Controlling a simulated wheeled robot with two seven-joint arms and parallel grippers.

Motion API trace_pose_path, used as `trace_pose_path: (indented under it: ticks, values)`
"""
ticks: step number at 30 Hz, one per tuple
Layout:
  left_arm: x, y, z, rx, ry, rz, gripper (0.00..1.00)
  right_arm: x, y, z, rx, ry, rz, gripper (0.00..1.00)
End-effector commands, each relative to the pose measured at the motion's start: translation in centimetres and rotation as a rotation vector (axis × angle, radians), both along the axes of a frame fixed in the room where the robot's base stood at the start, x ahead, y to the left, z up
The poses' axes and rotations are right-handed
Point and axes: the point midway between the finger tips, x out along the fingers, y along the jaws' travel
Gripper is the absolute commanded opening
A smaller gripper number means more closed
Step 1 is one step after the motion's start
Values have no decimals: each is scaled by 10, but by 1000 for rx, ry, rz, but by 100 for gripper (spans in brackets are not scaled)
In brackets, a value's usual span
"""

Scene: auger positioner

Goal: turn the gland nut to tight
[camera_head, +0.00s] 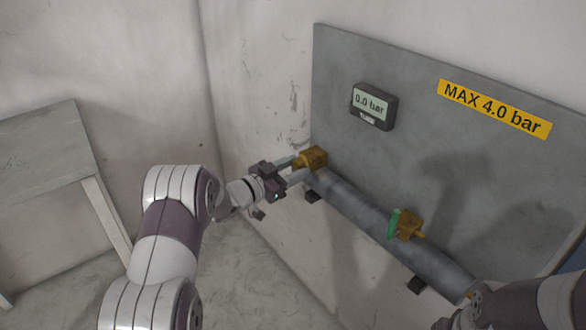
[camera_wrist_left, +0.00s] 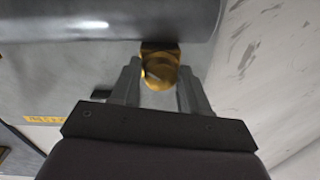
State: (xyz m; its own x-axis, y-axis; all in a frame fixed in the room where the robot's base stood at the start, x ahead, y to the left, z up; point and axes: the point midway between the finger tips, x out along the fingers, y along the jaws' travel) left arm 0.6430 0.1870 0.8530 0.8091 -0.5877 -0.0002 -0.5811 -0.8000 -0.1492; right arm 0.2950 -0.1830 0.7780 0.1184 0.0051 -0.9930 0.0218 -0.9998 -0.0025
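The gland nut, a brass hexagonal piece (camera_head: 313,157), sits at the left end of the grey pipe (camera_head: 375,220). It also shows in the left wrist view (camera_wrist_left: 160,70). My left gripper (camera_head: 302,168) reaches it from the left, with one finger on each side of the nut. In the left wrist view the fingertips (camera_wrist_left: 160,76) flank it closely, but whether they press on it cannot be told. The gauge (camera_head: 374,106) reads 0.0 bar. My right arm enters at the bottom right and its gripper cannot be made out.
A brass valve with a green handle (camera_head: 394,222) is on the pipe. Behind is a grey panel (camera_head: 335,70) with a yellow "MAX 4.0 bar" label (camera_head: 494,107). Dark brackets (camera_head: 416,285) are under the pipe. A grey table (camera_head: 50,150) stands at the left; floor between is clear.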

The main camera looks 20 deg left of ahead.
Motion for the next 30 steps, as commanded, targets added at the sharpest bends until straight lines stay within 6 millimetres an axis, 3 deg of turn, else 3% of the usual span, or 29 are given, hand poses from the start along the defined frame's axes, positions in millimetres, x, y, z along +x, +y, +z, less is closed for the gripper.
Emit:
trace_pose_path:
  ticks: [11, 30]
  values:
    - [1, 1, -1, 68, -56, 2, 14, 0, 0, -9, 0, 0, 0, 43]
    - [1, 2, -3, 515, -407, 5, 14, 0, 0, -65, 0, 0, 0, 43]
